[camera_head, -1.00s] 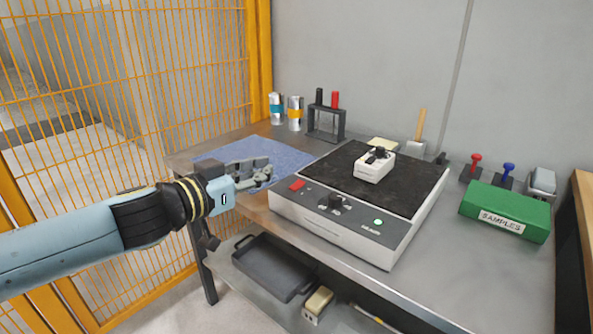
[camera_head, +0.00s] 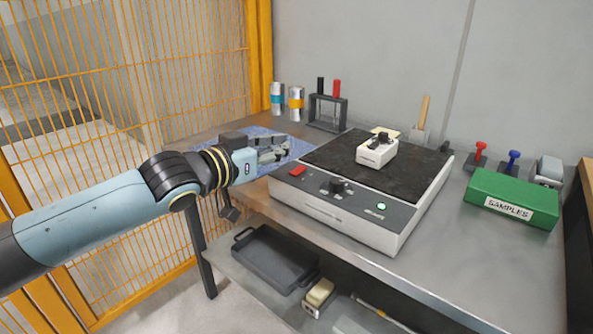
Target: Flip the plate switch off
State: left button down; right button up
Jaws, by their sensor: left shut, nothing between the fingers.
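The hot plate unit (camera_head: 322,214) stands on the metal bench, with a dark top. Its sloped front panel carries a red switch (camera_head: 297,171) at the left, a black knob (camera_head: 337,186) in the middle and a lit green lamp (camera_head: 381,207) at the right. My left gripper (camera_head: 284,150) is shut and empty, above the blue mat, just left of the plate's back left edge and behind the red switch. It touches nothing that I can make out. My right gripper is not in view.
A white block with a black knob (camera_head: 376,153) sits on the plate. The blue mat (camera_head: 243,139) lies at the left, with cans (camera_head: 296,104) and a rack (camera_head: 327,112) behind. A green samples box (camera_head: 511,199) stands right. A dark tray (camera_head: 274,260) is on the lower shelf.

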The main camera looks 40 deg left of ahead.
aim_at(296, 173)
pick_arm(q)
jog(key=w+b, duration=0.1)
jog(key=w, duration=0.1)
jog(key=w+f+b, duration=0.1)
jog(key=w, duration=0.1)
jog(key=shift+d, duration=0.15)
jog(key=shift+w+d+f+b, duration=0.1)
jog(key=shift+w+f+b, duration=0.25)
jog(key=shift+f, duration=0.15)
jog(key=shift+w+f+b, duration=0.3)
jog(key=shift+f+b, duration=0.05)
jog(key=shift+f, duration=0.15)
jog(key=shift+f+b, duration=0.35)
jog(key=shift+f, duration=0.3)
jog(key=shift+w+f, duration=0.1)
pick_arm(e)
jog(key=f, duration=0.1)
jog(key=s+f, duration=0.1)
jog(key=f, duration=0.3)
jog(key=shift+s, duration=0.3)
